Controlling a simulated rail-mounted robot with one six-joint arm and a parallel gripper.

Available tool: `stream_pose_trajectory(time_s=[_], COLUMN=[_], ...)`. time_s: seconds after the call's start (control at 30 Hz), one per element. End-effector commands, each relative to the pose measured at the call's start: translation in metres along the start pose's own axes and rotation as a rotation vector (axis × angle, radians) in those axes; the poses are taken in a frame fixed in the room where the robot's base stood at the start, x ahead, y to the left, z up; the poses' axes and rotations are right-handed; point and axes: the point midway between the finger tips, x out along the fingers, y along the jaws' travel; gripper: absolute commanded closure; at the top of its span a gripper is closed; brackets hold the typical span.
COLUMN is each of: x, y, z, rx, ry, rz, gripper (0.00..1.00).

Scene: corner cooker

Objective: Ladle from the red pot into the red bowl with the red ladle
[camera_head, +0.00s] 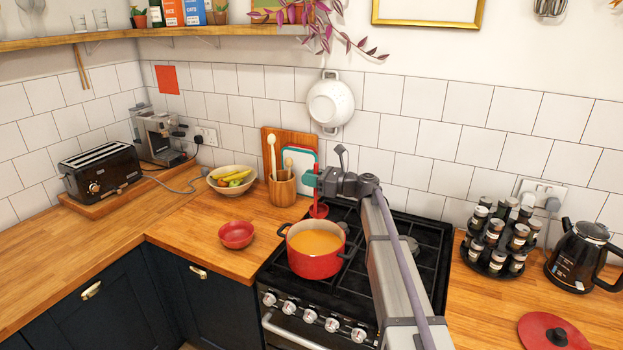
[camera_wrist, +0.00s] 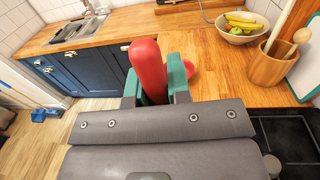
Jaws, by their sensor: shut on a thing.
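The red pot (camera_head: 310,266) stands on the front of the cooker, filled with orange soup (camera_head: 315,243). The red bowl (camera_head: 236,236) sits on the wooden counter left of the pot and looks empty. In the wrist view a piece of it (camera_wrist: 190,68) shows behind a finger. My gripper (camera_head: 311,178) is above and behind the pot, its teal fingers shut on the red ladle's handle (camera_wrist: 148,62). The ladle hangs upright, its red scoop (camera_head: 319,211) low, just behind the pot's far rim in the picture. Whether the scoop touches anything cannot be told.
A wooden utensil pot (camera_head: 282,190) and a fruit bowl (camera_head: 225,187) stand left of the cooker. A spice rack (camera_head: 495,243), a kettle (camera_head: 580,255) and a red lid (camera_head: 550,335) are at the right. The counter around the red bowl is clear.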

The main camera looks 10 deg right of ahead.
Motion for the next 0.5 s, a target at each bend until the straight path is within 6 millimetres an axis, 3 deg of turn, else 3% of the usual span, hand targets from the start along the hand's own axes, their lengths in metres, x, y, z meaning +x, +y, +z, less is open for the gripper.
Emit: stream_pose_trajectory(time_s=[0.5], x=[0.000], y=[0.000], z=[-0.094], rx=[0.000], ry=[0.000], rz=[0.000], gripper=[1.00])
